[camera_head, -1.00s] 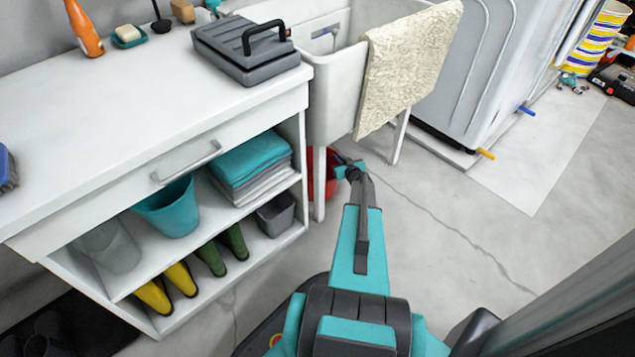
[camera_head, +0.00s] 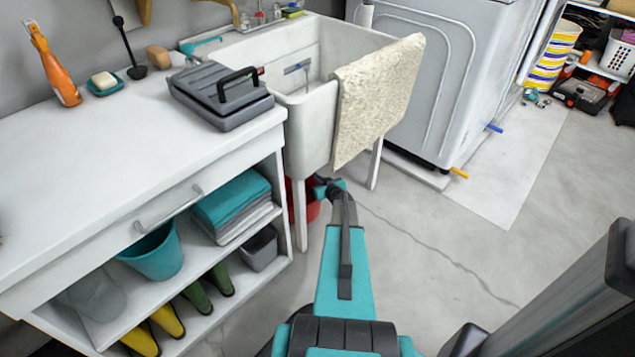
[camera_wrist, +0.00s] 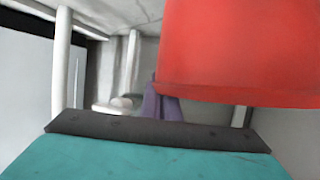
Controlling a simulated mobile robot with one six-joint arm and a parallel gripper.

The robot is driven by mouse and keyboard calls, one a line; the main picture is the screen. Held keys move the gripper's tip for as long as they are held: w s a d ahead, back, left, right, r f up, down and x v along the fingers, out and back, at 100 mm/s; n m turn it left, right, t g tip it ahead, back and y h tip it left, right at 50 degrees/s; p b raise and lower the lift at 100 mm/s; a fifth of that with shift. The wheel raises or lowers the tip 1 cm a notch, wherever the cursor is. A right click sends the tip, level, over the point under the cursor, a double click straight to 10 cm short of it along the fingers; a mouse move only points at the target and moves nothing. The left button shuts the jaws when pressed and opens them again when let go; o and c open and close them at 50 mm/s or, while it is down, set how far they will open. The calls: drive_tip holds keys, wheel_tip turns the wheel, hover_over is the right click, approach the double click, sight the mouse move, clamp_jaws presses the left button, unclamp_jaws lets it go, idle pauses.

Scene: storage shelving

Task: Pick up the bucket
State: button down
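A red bucket (camera_head: 312,208) stands on the floor under the sink, partly hidden by a sink leg and my arm. In the wrist view it is a large red shape (camera_wrist: 240,50) filling the upper right, close to the camera. My gripper (camera_head: 326,187) is at the bucket's right side in the head view, low by the sink's front; its fingers are not clear there. In the wrist view, the gripper's dark and teal body crosses the bottom, with narrow purple-grey shapes (camera_wrist: 163,104) beyond it, seemingly fingers, beside the red surface. Contact and finger opening cannot be made out.
The white sink (camera_head: 311,120) with a beige towel (camera_head: 378,95) stands above the bucket, its legs close to my arm. A white cabinet (camera_head: 225,142) at left holds a teal bucket (camera_head: 154,252), towels and boots. Open concrete floor (camera_head: 430,245) lies to the right.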

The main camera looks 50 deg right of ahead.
drive_tip(key=shift+r, duration=0.7)
drive_tip(key=s+d, duration=0.1)
drive_tip(key=d, duration=1.8)
drive_tip(key=shift+s+d, duration=0.15)
drive_tip(key=shift+d, duration=0.05)
